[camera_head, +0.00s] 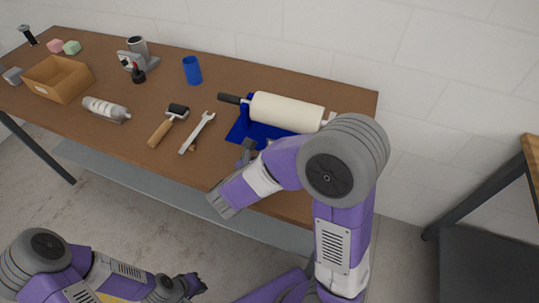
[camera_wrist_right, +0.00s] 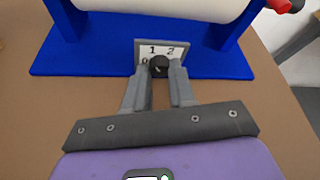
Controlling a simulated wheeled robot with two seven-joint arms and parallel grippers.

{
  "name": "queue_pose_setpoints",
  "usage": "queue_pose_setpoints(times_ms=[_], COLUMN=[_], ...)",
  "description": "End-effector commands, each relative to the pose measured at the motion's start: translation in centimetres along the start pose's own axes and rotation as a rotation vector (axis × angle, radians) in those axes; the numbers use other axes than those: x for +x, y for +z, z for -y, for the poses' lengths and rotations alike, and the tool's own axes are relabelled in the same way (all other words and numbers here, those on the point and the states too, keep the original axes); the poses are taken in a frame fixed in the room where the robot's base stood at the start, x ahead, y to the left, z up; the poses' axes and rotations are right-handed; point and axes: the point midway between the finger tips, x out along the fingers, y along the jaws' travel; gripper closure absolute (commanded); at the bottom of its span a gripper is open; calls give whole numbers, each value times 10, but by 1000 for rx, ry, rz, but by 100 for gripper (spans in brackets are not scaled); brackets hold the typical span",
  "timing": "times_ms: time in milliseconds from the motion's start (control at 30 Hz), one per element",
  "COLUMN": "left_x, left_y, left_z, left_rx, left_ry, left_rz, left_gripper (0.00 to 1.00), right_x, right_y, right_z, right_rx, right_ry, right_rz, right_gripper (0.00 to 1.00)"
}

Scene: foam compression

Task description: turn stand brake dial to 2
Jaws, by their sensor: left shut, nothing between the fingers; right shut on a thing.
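The blue stand (camera_head: 240,127) holds a cream roll (camera_head: 287,112) on the right part of the table. In the right wrist view the stand's base (camera_wrist_right: 85,60) shows a white plate (camera_wrist_right: 170,47) with the marks 1 and 2, and a partly hidden mark at the left. The black brake dial (camera_wrist_right: 158,66) sits at the plate's lower edge. My right gripper (camera_wrist_right: 161,70) is shut on the dial, one finger on each side. Which mark the dial points to cannot be told. My left gripper (camera_head: 191,286) is shut and empty, low in front of the table.
A wrench (camera_head: 198,131), a small roller (camera_head: 168,125), a clear bottle (camera_head: 105,108) and a blue cup (camera_head: 192,70) lie or stand left of the stand. A cardboard box (camera_head: 58,78) is farther left. A red-tipped part (camera_wrist_right: 280,5) shows top right in the wrist view.

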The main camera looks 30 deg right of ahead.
Motion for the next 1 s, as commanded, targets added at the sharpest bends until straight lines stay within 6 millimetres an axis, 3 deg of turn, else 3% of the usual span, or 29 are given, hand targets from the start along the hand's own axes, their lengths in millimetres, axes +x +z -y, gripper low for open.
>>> queue_pose_setpoints(times_ms=[600,1000], left_x=[54,67], left_y=[-2,-3], left_z=[20,25], left_rx=[0,0], left_ry=[0,0], left_rz=[0,0], left_gripper=[100,100], right_x=[3,2], right_y=[-6,-5], right_z=[6,9], right_rx=[544,800], right_ry=[224,330], right_rz=[1,-1], right_gripper=[100,100])
